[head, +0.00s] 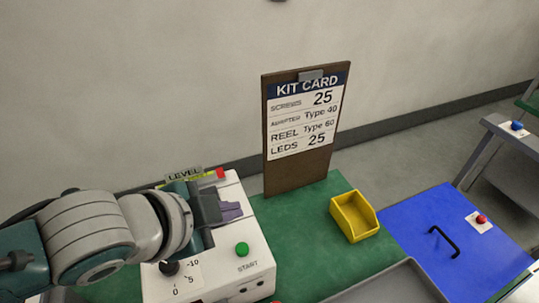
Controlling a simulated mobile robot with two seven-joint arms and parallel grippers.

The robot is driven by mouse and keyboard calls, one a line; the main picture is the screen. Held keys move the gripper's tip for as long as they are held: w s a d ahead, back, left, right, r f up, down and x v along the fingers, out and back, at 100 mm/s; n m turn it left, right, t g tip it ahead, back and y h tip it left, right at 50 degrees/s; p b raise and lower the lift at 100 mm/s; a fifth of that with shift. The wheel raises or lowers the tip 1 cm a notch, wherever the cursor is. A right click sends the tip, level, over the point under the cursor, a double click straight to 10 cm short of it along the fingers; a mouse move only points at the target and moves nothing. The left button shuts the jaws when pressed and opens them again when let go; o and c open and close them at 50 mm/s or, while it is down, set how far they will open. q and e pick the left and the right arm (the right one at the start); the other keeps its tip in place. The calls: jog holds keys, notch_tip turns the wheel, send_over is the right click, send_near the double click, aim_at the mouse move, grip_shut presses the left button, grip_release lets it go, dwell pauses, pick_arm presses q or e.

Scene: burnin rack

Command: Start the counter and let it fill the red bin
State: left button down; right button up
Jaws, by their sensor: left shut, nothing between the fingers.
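The counter appears to be the white box (258,270) at the bottom centre, on a green bench top. Its top carries a green button (242,249) marked START and a black knob (169,267) with a number scale. My left gripper (233,211) is shut and empty over the back part of the box, behind the green button in the picture. I cannot tell whether it touches the box. It hides part of the box top. No red bin can be made out. My right gripper is not in view.
A yellow bin (355,216) stands on the green bench top (300,231), right of the box. A kit card board (298,178) stands behind. A grey tray (395,287) is at the bottom. A blue panel (462,262) with a black handle and red button lies right.

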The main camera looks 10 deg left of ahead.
pick_arm(q)
jog(key=shift+f, duration=0.15)
jog(key=b, duration=0.8)
send_over(237, 253)
notch_tip(237, 253, down, 8)
jog(key=shift+r, duration=0.25)
jog(key=shift+f+b, duration=0.4)
jog(key=shift+f, duration=0.1)
jog(key=shift+f, duration=0.1)
dwell(0.8)
jog(key=shift+f, duration=0.3)
jog(key=shift+f+b, duration=0.5)
jog(key=shift+b, duration=0.1)
dwell(0.4)
jog(key=shift+r, duration=0.1)
jog(key=shift+r+p, duration=0.8)
jog(key=shift+p, duration=0.2)
jog(key=shift+r, duration=0.1)
